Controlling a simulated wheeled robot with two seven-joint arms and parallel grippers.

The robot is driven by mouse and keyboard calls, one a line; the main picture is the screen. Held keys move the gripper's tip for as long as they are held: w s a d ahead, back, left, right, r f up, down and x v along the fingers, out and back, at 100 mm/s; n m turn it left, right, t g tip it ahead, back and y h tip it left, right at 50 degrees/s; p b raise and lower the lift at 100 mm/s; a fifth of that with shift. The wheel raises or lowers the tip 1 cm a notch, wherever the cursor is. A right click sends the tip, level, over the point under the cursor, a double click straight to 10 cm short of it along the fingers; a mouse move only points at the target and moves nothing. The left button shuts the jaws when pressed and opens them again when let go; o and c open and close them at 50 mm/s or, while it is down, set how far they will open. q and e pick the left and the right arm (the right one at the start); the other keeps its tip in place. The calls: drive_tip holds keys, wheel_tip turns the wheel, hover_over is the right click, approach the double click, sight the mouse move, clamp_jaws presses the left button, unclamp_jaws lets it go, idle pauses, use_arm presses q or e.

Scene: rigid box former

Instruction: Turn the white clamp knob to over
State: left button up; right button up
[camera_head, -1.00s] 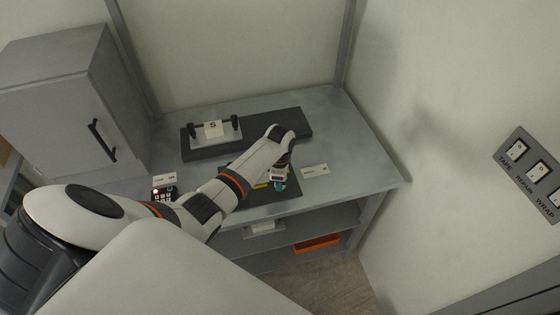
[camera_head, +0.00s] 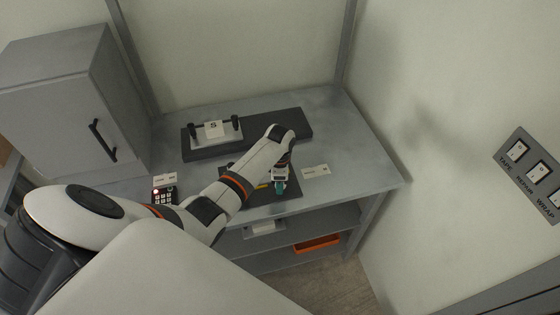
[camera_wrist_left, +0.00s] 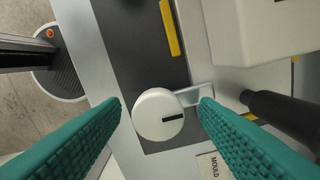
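The white clamp knob (camera_wrist_left: 159,115) is a round white disc with a short black mark on its face, pointing right in the left wrist view. It sits at the end of a dark plate (camera_wrist_left: 135,45), beside a pale metal piece. My left gripper (camera_wrist_left: 160,103) is open, its two teal fingers on either side of the knob with gaps visible. I cannot tell how far above the knob they are. In the head view the left gripper (camera_head: 280,187) is over the dark plate near the table front, and the knob is hidden there. My right gripper is not in view.
A yellow strip (camera_wrist_left: 170,28) lies on the plate, and a black cylinder (camera_wrist_left: 280,110) is to the right. A small label reads MOULD (camera_wrist_left: 212,165). On the table are a keypad (camera_head: 164,195) and a black-posted fixture (camera_head: 213,130). A grey cabinet (camera_head: 70,110) stands left.

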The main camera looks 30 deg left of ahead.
use_arm(q)
wheel_tip(320, 180, up, 12)
drive_tip(key=b, duration=0.2)
drive_tip(key=shift+b, duration=0.35)
idle(0.5)
